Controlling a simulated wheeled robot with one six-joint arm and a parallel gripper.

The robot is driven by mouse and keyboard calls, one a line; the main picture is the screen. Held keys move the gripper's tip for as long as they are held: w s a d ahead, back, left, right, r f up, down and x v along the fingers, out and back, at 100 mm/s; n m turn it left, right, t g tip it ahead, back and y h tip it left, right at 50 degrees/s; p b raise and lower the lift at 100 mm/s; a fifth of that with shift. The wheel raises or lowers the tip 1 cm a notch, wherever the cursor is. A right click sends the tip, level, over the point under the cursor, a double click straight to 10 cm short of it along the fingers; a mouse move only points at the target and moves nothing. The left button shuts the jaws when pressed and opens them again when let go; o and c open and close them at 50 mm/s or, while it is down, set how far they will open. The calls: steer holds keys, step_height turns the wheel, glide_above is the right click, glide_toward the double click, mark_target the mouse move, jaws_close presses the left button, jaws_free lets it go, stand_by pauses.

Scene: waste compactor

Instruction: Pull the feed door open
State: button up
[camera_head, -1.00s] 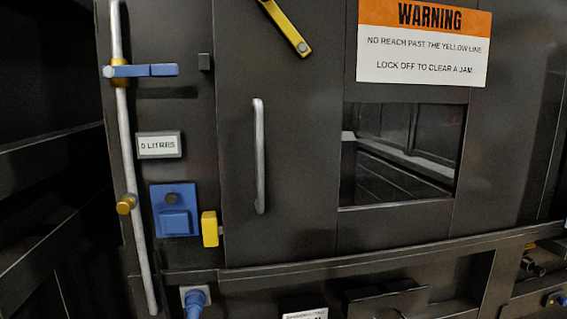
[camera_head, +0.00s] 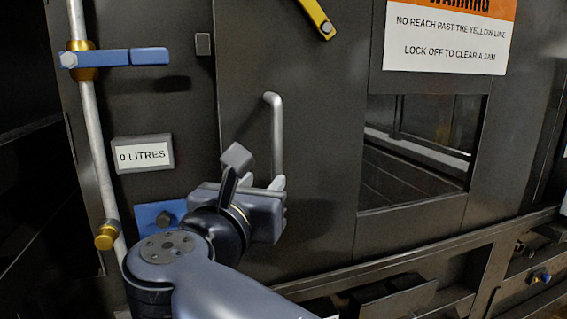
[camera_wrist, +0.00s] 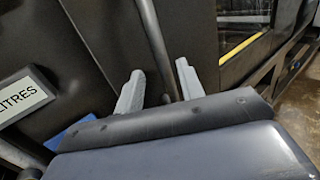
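The feed door (camera_head: 320,130) is a dark flat panel that looks shut, flush with the housing. Its grey vertical bar handle (camera_head: 276,140) stands out from the panel. My gripper (camera_head: 270,183) is at the lower part of the handle and hides the handle's bottom end. In the wrist view, my gripper's two pale fingers (camera_wrist: 159,85) are spread apart, with the handle (camera_wrist: 155,45) running down between them. A gap shows beside each finger, and I cannot see either finger touching the bar.
Left of the door are a silver pipe (camera_head: 95,150) with a blue lever (camera_head: 115,58), and a "0 LITRES" display (camera_head: 143,154). A yellow latch bar (camera_head: 317,15) is above. A window opening (camera_head: 415,150) and a warning sign (camera_head: 445,40) are to the right.

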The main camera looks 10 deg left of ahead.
mark_target(275, 169)
steer(key=w+p, duration=0.1)
steer(key=w, duration=0.8)
steer(key=shift+d+p, duration=0.15)
steer(key=shift+p, duration=0.25)
steer(key=shift+s, duration=0.1)
jaws_close()
